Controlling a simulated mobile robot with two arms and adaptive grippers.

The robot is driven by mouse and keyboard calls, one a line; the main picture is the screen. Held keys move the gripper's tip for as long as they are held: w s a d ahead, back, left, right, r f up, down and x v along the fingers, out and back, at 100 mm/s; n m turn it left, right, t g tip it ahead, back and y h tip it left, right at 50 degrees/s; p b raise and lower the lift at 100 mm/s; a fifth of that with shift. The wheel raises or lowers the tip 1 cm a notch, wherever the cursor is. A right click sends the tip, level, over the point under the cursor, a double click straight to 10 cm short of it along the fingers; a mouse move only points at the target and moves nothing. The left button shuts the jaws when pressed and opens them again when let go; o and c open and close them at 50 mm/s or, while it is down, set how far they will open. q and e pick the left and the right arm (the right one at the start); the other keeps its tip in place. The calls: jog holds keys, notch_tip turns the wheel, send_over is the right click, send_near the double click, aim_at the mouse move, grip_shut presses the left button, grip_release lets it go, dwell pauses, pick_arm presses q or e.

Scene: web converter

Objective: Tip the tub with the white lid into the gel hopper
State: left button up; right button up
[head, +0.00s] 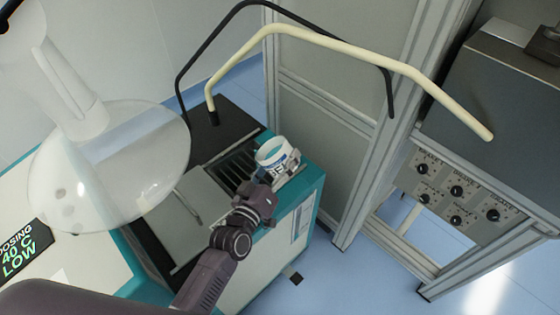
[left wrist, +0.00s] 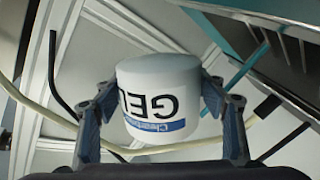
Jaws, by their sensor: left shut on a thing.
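The tub (head: 274,158) is white with a blue and black label. In the head view it is nearly upright, and a pale blue-green area shows inside its white rim. I cannot tell whether a lid is on. My left gripper (head: 266,180) is shut on it, above the teal-edged machine. In the left wrist view the tub (left wrist: 158,85) sits between both fingers, its "GEL" lettering upside down. My right gripper is not in view.
A dosing display (head: 18,250) reads "40 C LOW" below the vessel. A dark slotted grille (head: 235,170) lies left of the tub. Black and cream bent tubes (head: 340,48) arch behind it. A grey cabinet with knobs (head: 455,190) stands right.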

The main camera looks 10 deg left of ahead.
pick_arm(q)
jog(key=shift+f+n+b, duration=0.3)
jog(key=shift+n+b, duration=0.85)
jog(key=shift+n, duration=0.25)
jog(key=shift+w+a+r+n, duration=0.15)
jog(key=shift+r+n, duration=0.3)
jog(key=shift+n, duration=0.3)
jog(key=shift+s+a+r+n, duration=0.1)
jog(key=shift+r+n, duration=0.3)
jog(key=shift+n, duration=0.35)
jog(key=shift+w+a+r+n+p, duration=0.15)
jog(key=shift+r+n, duration=0.15)
jog(key=shift+n, duration=0.25)
jog(key=shift+s+a+r+n+p, duration=0.1)
jog(key=shift+a+r+n, duration=0.15)
jog(key=shift+n, duration=0.35)
jog(key=shift+w+a+r+n+p, duration=0.1)
jog(key=shift+r+n, duration=0.2)
jog(key=shift+n, duration=0.25)
jog(key=shift+w+a+r+n+h, duration=0.15)
jog(key=shift+a+r+n, duration=0.25)
jog(key=shift+n, duration=0.5)
jog(key=shift+w+a+r+n+h, duration=0.15)
jog(key=shift+a+r+n, duration=0.15)
jog(key=shift+n, duration=0.6)
jog(key=shift+a+r+n, duration=0.2)
jog(key=shift+a+n, duration=0.35)
jog(key=shift+n, duration=0.55)
jog(key=shift+w, duration=0.1)
